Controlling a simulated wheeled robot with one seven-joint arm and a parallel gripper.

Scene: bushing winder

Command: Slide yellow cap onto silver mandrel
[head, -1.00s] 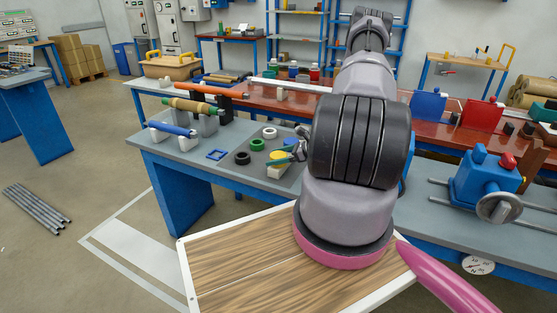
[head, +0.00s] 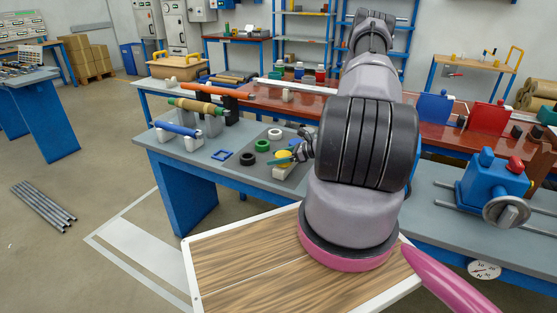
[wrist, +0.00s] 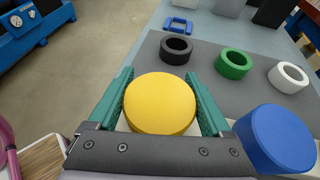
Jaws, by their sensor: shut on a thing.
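The yellow cap (wrist: 160,103) is a round disc between the two green fingers of my gripper (wrist: 166,105) in the wrist view. The fingers are shut on its sides. In the head view, the yellow cap (head: 283,155) is at the front of the grey mat, just above or on a pale block (head: 282,171); I cannot tell if they touch. My gripper (head: 287,159) reaches it from the right, partly hidden by my arm. I cannot single out the silver mandrel; a blue roll (head: 177,129) on pale supports stands at the left of the bench.
A blue cap (wrist: 275,138) sits close right of my gripper. Black (wrist: 176,49), green (wrist: 234,63) and white (wrist: 288,77) rings lie beyond on the grey mat, with a blue square frame (wrist: 178,26) past them. A green-tan roll (head: 194,106) stands behind the blue roll.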

